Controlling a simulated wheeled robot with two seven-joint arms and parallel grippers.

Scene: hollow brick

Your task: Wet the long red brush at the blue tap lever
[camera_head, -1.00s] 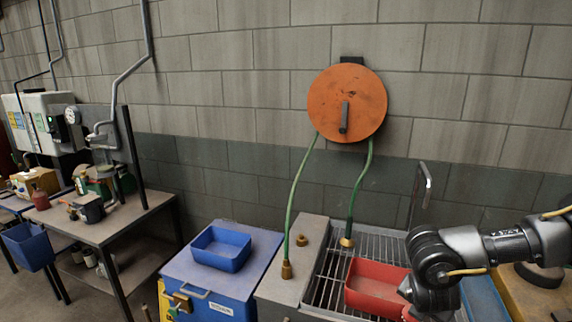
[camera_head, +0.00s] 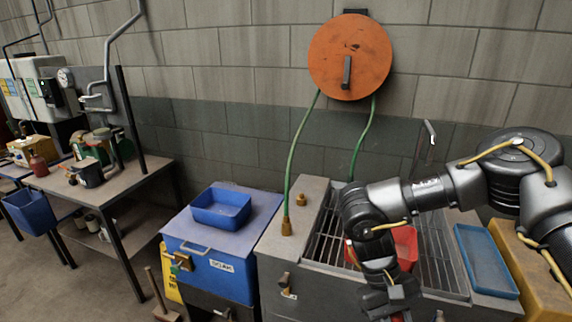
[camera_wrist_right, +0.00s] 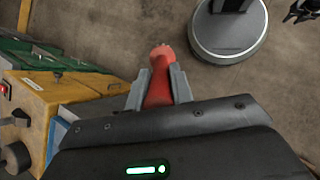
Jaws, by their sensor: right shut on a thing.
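My right gripper (camera_wrist_right: 160,92) is shut on a red object (camera_wrist_right: 160,75), which looks like a brush handle with a rounded end. Its bristles are not visible. In the head view the right gripper (camera_head: 392,302) points down in front of the grated sink unit (camera_head: 325,225), at the bottom edge. A thin grey upright fitting (camera_head: 432,135) stands behind the sink. I cannot make out a blue lever on it. A dark claw-like shape at the wrist view's top right corner may be my left gripper (camera_wrist_right: 302,10); its state is unclear.
A red tray (camera_head: 406,240) sits on the grate, partly behind my right arm. A blue tray (camera_head: 487,262) lies to its right. A blue bin (camera_head: 221,208) sits on a blue chest (camera_head: 210,270). An orange hose reel (camera_head: 350,55) hangs above.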

